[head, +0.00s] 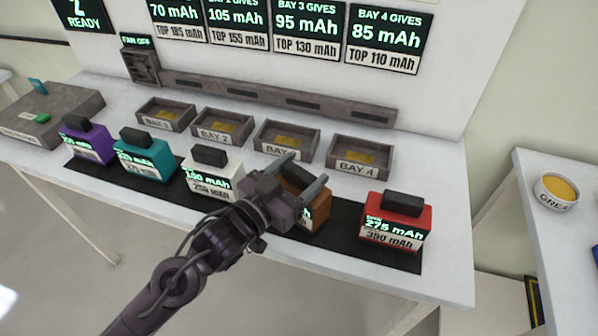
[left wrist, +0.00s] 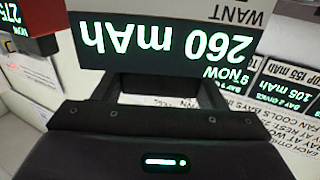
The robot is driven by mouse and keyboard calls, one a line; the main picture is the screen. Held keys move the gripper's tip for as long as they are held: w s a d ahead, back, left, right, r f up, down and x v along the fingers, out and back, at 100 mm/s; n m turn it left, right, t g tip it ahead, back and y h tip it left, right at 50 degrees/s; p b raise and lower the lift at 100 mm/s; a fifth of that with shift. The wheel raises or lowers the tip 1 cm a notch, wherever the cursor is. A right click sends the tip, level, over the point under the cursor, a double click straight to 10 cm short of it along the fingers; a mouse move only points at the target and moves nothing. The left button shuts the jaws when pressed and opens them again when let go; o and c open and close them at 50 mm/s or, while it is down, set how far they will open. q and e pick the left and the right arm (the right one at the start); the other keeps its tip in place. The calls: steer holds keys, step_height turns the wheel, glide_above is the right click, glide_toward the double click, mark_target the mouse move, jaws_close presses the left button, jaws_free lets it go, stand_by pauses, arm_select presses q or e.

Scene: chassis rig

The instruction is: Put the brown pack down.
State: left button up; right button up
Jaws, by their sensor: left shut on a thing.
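The brown pack (head: 320,209) stands upright in the row of packs, between the white pack (head: 211,172) and the red pack (head: 396,219). My left gripper (head: 308,169) is shut on it at its top, with one finger on each side. My gripper and arm hide much of its front in the head view. In the left wrist view the brown pack's dark display (left wrist: 165,42) reads 260 mAh, upside down. I cannot tell whether its base touches the black mat (head: 345,243). My right gripper is not in view.
A purple pack (head: 86,140) and a teal pack (head: 144,156) stand farther left on the mat. Several grey bay trays, such as Bay 4 (head: 359,157), line the table behind.

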arm_select(q)
steer(key=o, duration=1.8)
steer(key=shift+f, duration=0.15)
steer(key=shift+r, duration=0.25)
steer(key=shift+b+v, duration=0.9)
steer(key=shift+v, duration=5.15)
steer(key=shift+w+f, duration=0.1)
